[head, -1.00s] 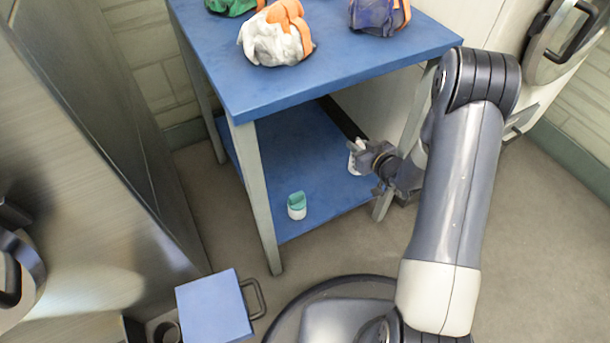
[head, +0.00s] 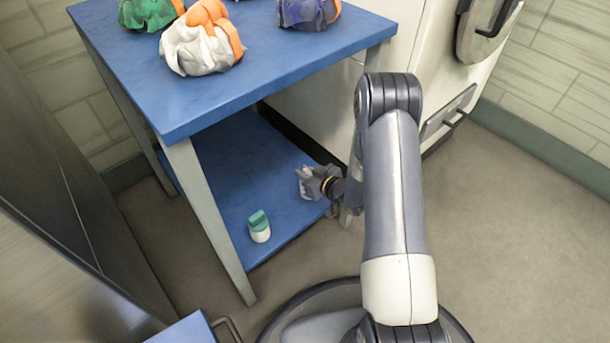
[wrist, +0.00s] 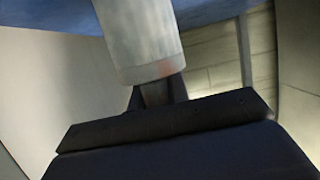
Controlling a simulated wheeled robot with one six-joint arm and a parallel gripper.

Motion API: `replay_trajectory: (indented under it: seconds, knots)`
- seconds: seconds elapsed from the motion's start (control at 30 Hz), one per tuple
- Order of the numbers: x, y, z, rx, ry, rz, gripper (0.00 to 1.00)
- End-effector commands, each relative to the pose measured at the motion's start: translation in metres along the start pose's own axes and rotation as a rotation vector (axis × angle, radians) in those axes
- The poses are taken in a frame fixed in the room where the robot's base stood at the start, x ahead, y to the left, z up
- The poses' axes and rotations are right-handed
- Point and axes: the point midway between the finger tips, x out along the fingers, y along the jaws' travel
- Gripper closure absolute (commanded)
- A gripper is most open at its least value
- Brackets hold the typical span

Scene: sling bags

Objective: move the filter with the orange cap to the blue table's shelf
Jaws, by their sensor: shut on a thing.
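My gripper (head: 324,184) is shut on a pale, whitish filter (head: 303,182), at the right part of the blue table's lower shelf (head: 225,180). In the wrist view the held filter (wrist: 140,42) is a pale grey-white cylinder at the top centre, with a faint reddish patch near its lower edge. No orange cap can be made out. I cannot tell whether the filter touches the shelf.
The blue table top (head: 250,75) overhangs the shelf and carries a green bag (head: 145,14), a white and orange bag (head: 203,42) and a purple bag (head: 305,12). The table's front leg (head: 208,215) stands left of the teal-capped filter. Open floor (head: 510,220) lies to the right.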

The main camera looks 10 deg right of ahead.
Motion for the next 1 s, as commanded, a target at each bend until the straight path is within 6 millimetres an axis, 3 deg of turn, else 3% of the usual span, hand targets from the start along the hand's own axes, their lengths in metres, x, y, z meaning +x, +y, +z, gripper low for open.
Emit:
replay_trajectory:
  seconds: [0.27,0.3,0.57,0.87,1.0]
  knots:
    - [0.001,0.000,0.001,0.000,0.001,0.000,1.00]
    - [0.001,0.000,0.001,0.000,0.000,0.000,0.82]
    - [0.001,0.000,0.001,0.000,0.000,0.000,0.62]
    - [-0.001,0.000,-0.003,-0.001,0.002,0.000,0.62]
    - [-0.021,0.001,-0.005,0.002,-0.001,0.002,0.62]
